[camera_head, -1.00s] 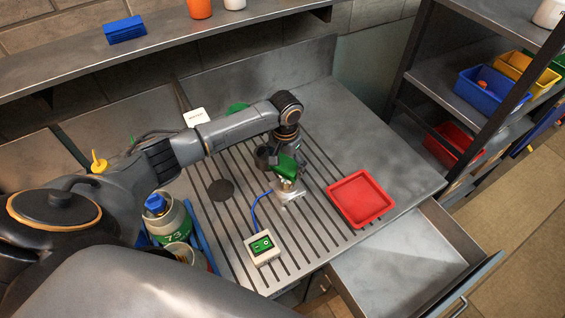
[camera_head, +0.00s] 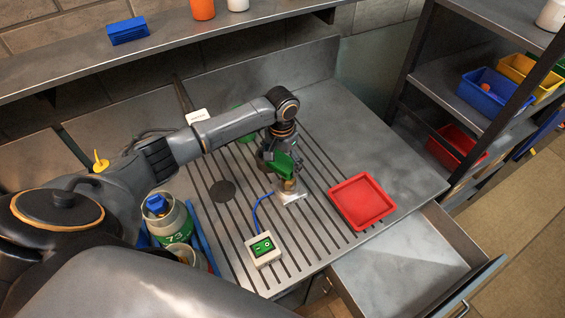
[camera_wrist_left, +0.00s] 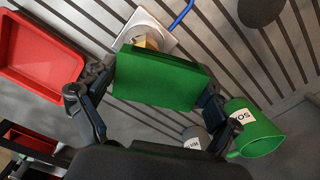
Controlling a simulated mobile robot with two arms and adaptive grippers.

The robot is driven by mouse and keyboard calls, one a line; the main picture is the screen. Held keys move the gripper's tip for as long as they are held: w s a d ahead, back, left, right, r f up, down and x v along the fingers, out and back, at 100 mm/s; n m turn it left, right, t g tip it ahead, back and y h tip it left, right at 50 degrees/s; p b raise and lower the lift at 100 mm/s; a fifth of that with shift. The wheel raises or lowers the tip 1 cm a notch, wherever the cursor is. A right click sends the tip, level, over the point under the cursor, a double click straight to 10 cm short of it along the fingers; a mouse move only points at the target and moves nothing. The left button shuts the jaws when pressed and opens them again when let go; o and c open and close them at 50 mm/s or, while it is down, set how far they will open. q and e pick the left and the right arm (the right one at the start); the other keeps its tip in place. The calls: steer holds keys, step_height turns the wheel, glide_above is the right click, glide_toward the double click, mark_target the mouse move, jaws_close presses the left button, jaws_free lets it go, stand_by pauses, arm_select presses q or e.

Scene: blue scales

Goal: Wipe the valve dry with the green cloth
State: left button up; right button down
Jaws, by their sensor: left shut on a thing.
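My left gripper (camera_head: 279,160) is shut on the green cloth (camera_head: 285,164), which shows as a flat green panel between the fingers in the left wrist view (camera_wrist_left: 158,83). The brass-coloured valve (camera_head: 289,184) stands on a pale square plate (camera_head: 292,198) on the grooved worktop. The cloth is right beside its upper part and hides some of it. In the left wrist view only a bit of the brass (camera_wrist_left: 147,42) shows past the cloth's edge. I cannot tell whether cloth and valve touch. My right gripper is not in view.
A red tray (camera_head: 361,201) lies right of the valve, above an open drawer (camera_head: 410,262). A switch box (camera_head: 263,249) with a blue cable stands in front.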

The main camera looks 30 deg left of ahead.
arm_select(q)
steer(key=shift+w+r, duration=0.1)
steer(key=shift+r, duration=2)
steer(key=shift+d, duration=0.1)
steer(key=s+d+b, duration=0.5)
steer(key=s+b, duration=0.2)
steer(key=s, duration=0.1)
steer(key=s+d+n+b, duration=0.1)
steer(key=s+d+b, duration=0.4)
steer(key=s+b, duration=0.2)
steer(key=shift+s, duration=0.65)
